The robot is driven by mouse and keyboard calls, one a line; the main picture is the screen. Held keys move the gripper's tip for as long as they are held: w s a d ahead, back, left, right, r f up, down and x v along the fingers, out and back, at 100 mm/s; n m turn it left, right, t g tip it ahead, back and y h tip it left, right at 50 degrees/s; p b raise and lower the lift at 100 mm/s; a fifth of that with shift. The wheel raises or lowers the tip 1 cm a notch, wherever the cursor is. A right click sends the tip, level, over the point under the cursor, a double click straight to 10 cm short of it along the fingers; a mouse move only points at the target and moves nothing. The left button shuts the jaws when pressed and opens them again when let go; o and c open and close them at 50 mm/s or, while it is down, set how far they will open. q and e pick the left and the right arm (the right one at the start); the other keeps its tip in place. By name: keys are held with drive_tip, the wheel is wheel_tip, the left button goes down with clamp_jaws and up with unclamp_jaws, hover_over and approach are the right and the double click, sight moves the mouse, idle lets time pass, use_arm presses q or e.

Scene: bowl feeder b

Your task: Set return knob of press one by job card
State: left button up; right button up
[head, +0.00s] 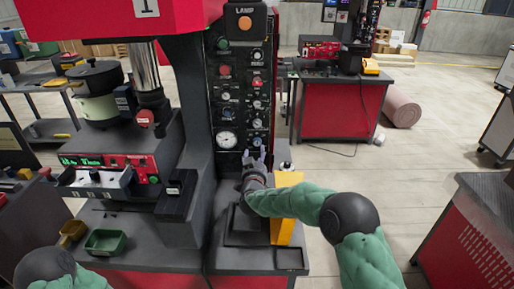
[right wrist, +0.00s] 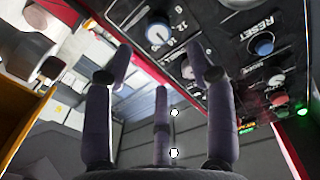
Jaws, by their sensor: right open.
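Press one (head: 147,8), red on top with a sign "1", stands at the left in the head view. Its black control panel (head: 240,100) carries several knobs, buttons and a round gauge (head: 227,140); which knob is the return knob is too small to read. My right gripper (head: 254,160) is open and empty, close to the lower part of this panel. In the right wrist view a knob (right wrist: 157,32) with a numbered scale lies beyond the spread fingers, apart from them. No job card can be made out. My left gripper is out of view.
A blue knob (right wrist: 262,44) marked RESET sits beside the numbered one. A yellow box (head: 284,205) stands just right of my right gripper. A green tray (head: 105,242) lies on the bench at the left. Open floor lies to the right.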

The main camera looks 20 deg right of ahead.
sight(257, 143)
drive_tip(key=b+x, duration=0.1)
drive_tip(key=x, duration=0.6)
drive_tip(key=shift+w+d+f, duration=0.1)
drive_tip(key=shift+w+f, duration=0.05)
drive_tip(key=shift+w, duration=0.1)
clamp_jaws()
